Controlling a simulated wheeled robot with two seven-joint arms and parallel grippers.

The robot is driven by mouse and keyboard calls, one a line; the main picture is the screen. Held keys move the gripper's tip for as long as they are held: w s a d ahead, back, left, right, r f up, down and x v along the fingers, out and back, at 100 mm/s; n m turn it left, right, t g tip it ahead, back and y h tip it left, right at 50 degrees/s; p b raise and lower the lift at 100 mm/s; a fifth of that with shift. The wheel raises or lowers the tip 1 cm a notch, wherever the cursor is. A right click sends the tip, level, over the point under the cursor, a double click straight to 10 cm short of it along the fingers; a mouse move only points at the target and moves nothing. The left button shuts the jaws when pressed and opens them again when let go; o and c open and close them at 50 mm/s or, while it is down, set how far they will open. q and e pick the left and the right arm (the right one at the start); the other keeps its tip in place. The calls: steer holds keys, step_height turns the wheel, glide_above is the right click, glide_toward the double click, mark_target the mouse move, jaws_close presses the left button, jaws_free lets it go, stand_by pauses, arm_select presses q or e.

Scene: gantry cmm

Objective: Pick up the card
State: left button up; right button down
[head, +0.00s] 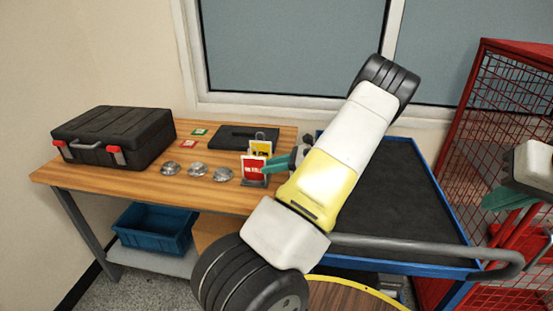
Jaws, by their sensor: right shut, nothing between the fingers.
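Several cards are on the wooden table, and I cannot tell which one the task means. A red and white card (253,168) stands upright in a small dark holder near the table's right end. A yellow card (260,149) is just behind it. A small red card (188,144) and a small green card (199,132) lie flat farther left. My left gripper (277,164) has teal fingers right beside the upright red card; contact and finger gap are unclear, and my arm hides part of it. My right gripper (505,197) is shut and empty at the right edge, far from the cards.
A black case (115,136) stands at the left of the table (120,178). Several silver discs (197,170) lie near the front edge, and a black flat box (232,137) is behind. A blue-edged cart (400,190) stands right of the table, beside a red mesh cage (505,110). A blue bin (150,230) is below.

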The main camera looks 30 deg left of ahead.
arm_select(q)
glide_above(255, 182)
step_height(255, 182, down, 2)
steer(key=shift+w+a+f, duration=0.1)
steer(key=shift+a, duration=0.05)
steer(key=shift+c, duration=0.4)
jaws_close()
